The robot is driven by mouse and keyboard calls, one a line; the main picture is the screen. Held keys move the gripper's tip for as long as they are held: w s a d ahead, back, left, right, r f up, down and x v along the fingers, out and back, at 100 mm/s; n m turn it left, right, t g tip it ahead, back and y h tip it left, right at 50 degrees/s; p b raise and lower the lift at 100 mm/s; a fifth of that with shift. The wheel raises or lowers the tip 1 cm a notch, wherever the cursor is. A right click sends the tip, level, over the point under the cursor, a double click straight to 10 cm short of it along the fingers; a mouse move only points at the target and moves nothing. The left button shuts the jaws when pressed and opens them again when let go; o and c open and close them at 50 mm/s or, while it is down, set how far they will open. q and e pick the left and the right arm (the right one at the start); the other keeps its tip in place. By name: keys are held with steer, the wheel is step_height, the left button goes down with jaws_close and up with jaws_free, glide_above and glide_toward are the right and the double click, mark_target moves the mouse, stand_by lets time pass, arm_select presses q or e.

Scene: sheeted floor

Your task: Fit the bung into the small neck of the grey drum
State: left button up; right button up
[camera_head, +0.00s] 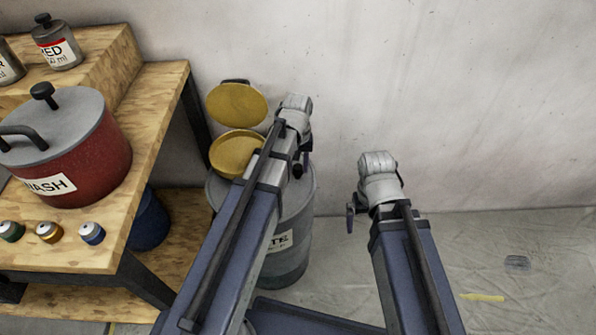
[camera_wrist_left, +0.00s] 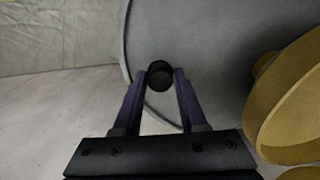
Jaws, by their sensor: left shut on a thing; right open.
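The grey drum (camera_head: 295,255) stands on the floor against the wall, partly hidden behind my left arm. Its grey top (camera_wrist_left: 215,60) fills much of the left wrist view. My left gripper (camera_head: 303,163) is above the right part of the drum top. It is shut on the dark round bung (camera_wrist_left: 159,80), which shows between its fingertips. The bung also shows as a small black shape in the head view (camera_head: 297,171). I cannot make out the small neck in either view. My right gripper (camera_head: 352,214) is open and empty, to the right of the drum.
A yellow funnel (camera_head: 232,153) with a raised yellow lid (camera_head: 236,104) sits on the drum's left side, close to my left gripper. A wooden bench (camera_head: 155,105) at left holds a red pot (camera_head: 95,150), bottles and small cans. Floor to the right is mostly clear.

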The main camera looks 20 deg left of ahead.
mark_target(298, 167)
arm_select(q)
jaws_close()
steer(key=shift+r, duration=0.2)
steer(key=shift+r+p, duration=2.05)
steer(key=shift+p, duration=0.2)
step_height(298, 167, up, 4)
steer(key=p, duration=0.4)
